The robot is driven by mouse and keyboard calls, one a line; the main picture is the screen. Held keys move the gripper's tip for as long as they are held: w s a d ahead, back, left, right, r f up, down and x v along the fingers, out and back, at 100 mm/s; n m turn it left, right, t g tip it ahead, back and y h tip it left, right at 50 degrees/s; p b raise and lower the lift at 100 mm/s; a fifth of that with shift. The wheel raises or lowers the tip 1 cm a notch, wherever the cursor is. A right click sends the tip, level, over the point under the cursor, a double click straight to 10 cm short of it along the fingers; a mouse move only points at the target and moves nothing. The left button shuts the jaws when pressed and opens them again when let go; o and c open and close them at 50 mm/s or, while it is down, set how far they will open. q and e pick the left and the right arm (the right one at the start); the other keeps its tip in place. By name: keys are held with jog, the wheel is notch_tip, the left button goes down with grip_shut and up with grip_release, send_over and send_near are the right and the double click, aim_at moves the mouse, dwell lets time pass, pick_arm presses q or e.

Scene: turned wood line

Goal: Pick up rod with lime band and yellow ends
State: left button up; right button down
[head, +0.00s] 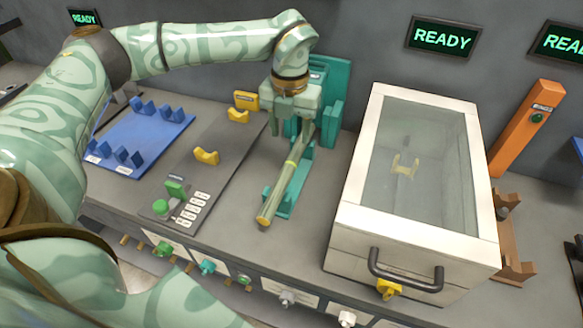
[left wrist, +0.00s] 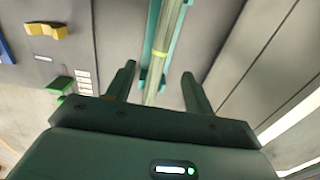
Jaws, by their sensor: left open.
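The rod (head: 281,185) is greenish with a lime band (head: 291,163) and a yellow near end; its far end is hidden behind my gripper. It lies sloping in a teal holder (head: 297,190). My left gripper (head: 297,122) is open over the rod's far part, fingers pointing down. In the left wrist view the rod (left wrist: 172,30) and its lime band (left wrist: 158,54) line up with the gap between the two fingers (left wrist: 157,85). I cannot tell how far the fingertips are above the rod. My right gripper is not in view.
A white glass-topped box (head: 345,215) with a dark handle stands right of the rod. A teal upright block (head: 335,90) is behind the gripper. Left are yellow cradles (head: 206,156), a green button panel (head: 175,190) and a blue rack (head: 135,145). An orange post (head: 525,130) stands far right.

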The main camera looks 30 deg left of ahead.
aim_at(290, 162)
pick_arm(q)
jog(key=f, duration=0.2)
jog(key=shift+w+d+f, duration=0.1)
jog(key=shift+w+f, duration=0.2)
jog(key=shift+f, duration=0.05)
jog(key=shift+f+b, duration=0.3)
jog(key=shift+f, duration=0.5)
jog(key=shift+s+f, duration=0.1)
jog(key=shift+s, duration=0.05)
jog(key=f, duration=0.1)
jog(key=f+b, duration=0.1)
jog(key=f, duration=0.3)
jog(key=shift+s+f, duration=0.1)
jog(key=shift+s, duration=0.3)
jog(key=c, duration=1.1)
jog(key=shift+c, duration=0.2)
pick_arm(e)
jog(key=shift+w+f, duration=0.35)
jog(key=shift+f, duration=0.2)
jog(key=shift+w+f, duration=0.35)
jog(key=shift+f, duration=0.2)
pick_arm(q)
jog(key=shift+r, duration=0.25)
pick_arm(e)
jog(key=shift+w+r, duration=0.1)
